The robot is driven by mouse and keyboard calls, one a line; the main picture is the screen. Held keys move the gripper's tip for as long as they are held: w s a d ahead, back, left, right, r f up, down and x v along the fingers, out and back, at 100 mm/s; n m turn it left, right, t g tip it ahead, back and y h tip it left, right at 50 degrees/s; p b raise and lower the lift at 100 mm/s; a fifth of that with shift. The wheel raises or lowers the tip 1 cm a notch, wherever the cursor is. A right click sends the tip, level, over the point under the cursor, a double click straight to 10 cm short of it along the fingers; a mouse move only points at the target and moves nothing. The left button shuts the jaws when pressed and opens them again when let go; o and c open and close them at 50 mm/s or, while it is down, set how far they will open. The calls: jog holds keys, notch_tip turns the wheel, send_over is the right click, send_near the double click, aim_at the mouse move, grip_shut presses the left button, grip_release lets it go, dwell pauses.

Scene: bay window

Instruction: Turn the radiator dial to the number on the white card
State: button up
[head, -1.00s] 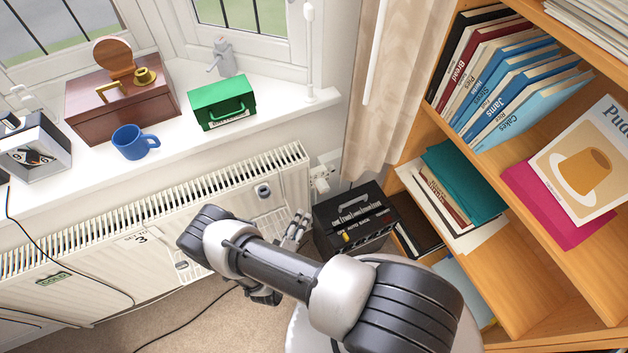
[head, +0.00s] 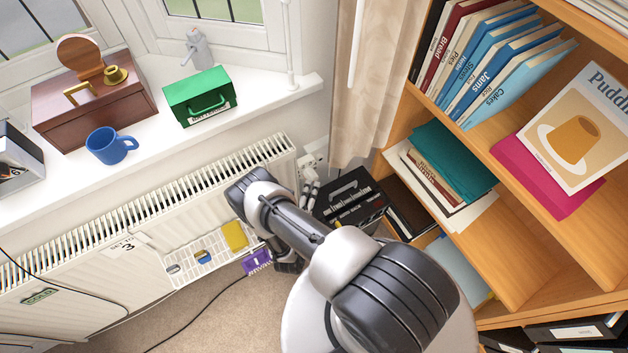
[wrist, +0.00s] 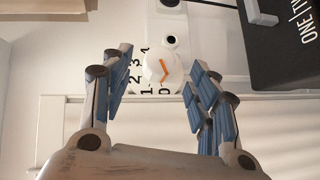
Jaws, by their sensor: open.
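The white dial (wrist: 160,68) with an orange pointer mark shows in the wrist view, with numbers from 0 to 4 printed along its left side. I cannot tell exactly which number the pointer meets. My gripper (wrist: 160,62) is open, one blue-padded finger on each side of the dial, with gaps showing and nothing held. In the head view my arm reaches to the radiator's right end and the dial is not clearly visible. The white card (head: 122,244) on the radiator front reads 3.
A white rack (head: 186,262) with a yellow sponge (head: 235,236) hangs on the radiator (head: 75,290). The wooden bookcase (head: 520,240) fills the right. A cable crosses the floor.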

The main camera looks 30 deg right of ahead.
aim_at(314, 181)
jog(key=b+x, duration=0.1)
jog(key=x, duration=0.5)
jog(key=shift+w+d, duration=0.15)
jog(key=shift+w, duration=0.1)
jog(key=c, duration=1.1)
